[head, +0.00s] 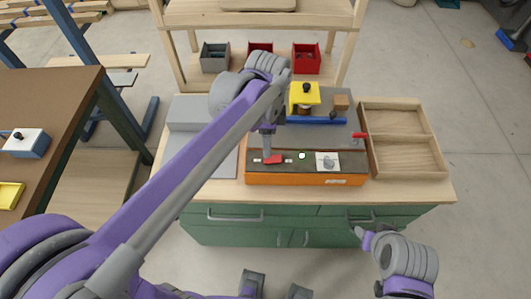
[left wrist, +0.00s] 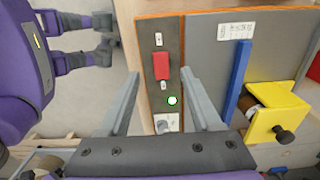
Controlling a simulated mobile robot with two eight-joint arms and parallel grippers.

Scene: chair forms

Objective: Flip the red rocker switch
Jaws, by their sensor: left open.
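The red rocker switch (head: 273,159) sits on the dark front strip of an orange-edged control box (head: 300,179), between small white labels. In the left wrist view the red switch (left wrist: 160,65) is upright in the picture, between the lines of my two fingers. My left gripper (head: 268,148) is above the switch, with its fingers apart and nothing between them. In the left wrist view the left gripper (left wrist: 160,75) shows both fingers; contact with the switch cannot be told. My right gripper (head: 364,238) is low at the right, in front of the green cabinet, too small to read.
A lit green-white lamp (head: 302,156) and a white dial plate (head: 328,166) sit right of the switch. Behind are a yellow block with a black knob (head: 304,97) and a blue bar (head: 318,120). An empty wooden tray (head: 444,155) stands at the right.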

